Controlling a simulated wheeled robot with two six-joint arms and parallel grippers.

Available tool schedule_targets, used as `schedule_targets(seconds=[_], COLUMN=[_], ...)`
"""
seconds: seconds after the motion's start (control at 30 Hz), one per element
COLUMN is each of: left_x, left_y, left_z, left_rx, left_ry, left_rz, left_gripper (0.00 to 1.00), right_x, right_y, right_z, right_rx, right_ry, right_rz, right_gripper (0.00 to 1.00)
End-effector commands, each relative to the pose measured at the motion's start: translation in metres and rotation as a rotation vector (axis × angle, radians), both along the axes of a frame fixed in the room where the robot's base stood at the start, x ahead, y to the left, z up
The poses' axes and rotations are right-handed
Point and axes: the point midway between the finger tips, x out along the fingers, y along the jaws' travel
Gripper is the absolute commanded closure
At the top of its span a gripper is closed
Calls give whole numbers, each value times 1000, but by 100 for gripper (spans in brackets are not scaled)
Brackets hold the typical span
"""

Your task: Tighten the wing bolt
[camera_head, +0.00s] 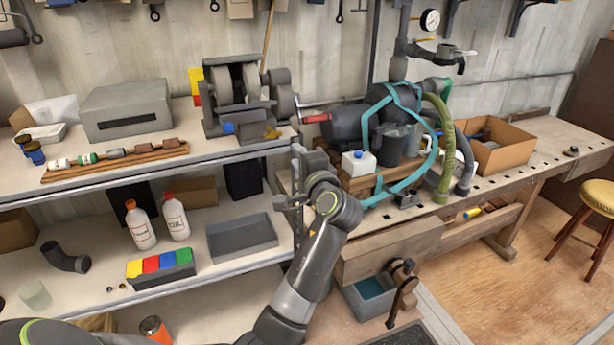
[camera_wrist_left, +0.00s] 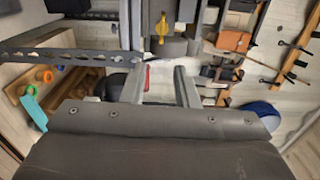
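The yellow wing bolt (camera_head: 271,132) sits on the front of the grey bench grinder's base, on the upper shelf. It also shows near the top middle of the left wrist view (camera_wrist_left: 161,27). My left gripper (camera_head: 292,175) is in front of the shelf edge, below and a little right of the wing bolt, and apart from it. In the left wrist view its two fingers (camera_wrist_left: 158,82) are spread with nothing clearly between them. My right gripper is in neither view.
The bench grinder (camera_head: 238,95) stands behind the wing bolt. A red-handled lever (camera_head: 317,118) sticks out right of it, near the pump with teal hoses (camera_head: 372,125). A white box with a blue knob (camera_head: 358,163) is close right of my gripper. The shelf edge (camera_head: 200,158) runs left.

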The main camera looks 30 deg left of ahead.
Motion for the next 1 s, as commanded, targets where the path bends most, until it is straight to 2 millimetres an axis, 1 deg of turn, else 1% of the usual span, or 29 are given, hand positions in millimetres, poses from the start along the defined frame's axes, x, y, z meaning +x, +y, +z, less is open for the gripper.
schedule_targets(seconds=[0.03, 0.1, 0.3, 0.47, 0.9, 0.97, 1.0], left_x=[-6, -14, -26, -30, -30, -29, -28], left_y=[-9, -17, -31, -35, -35, -35, -35], left_z=[-4, -3, -1, 0, 1, -1, -4], left_rx=[-6, -6, -1, 1, 1, 1, -1], left_ry=[-2, -2, -1, 1, 0, 2, 6], left_rz=[-3, -2, -1, -1, 0, -2, -7], left_gripper=[73, 73, 73, 73, 73, 73, 73], right_x=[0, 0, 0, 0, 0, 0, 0], right_y=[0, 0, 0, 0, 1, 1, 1], right_z=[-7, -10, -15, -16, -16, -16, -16], right_rx=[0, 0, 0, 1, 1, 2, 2], right_ry=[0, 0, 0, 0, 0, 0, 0], right_rz=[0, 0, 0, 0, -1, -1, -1], right_gripper=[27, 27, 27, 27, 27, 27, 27])
